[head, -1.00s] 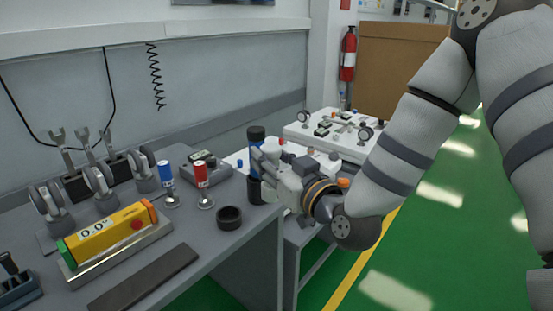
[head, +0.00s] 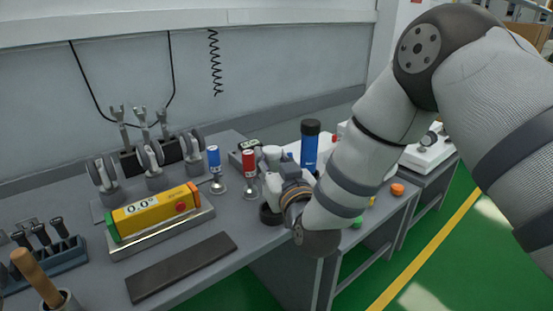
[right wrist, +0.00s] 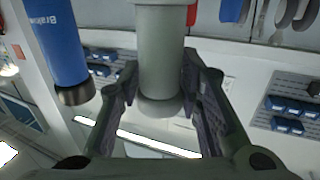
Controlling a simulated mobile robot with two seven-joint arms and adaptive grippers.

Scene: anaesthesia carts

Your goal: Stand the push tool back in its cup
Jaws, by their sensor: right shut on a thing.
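I take the pale grey cylinder (right wrist: 160,45) with a rounded end, in the right wrist view, to be the push tool. My right gripper (right wrist: 160,80) is shut on it, one finger on each side. In the head view my right gripper (head: 270,180) is over the table's right part, and only the tool's pale top (head: 272,152) shows. A round black cup (head: 268,215) stands just below the gripper, partly covered by it. Whether the tool's lower end touches the cup is hidden. My left gripper is not in view.
A blue cylinder with a black cap (head: 310,146) stands close to the right. Red-topped (head: 249,162) and blue-topped (head: 214,160) pieces stand to the left. A yellow level (head: 155,213) and a dark bar (head: 180,267) lie further left. The table's front edge is near the cup.

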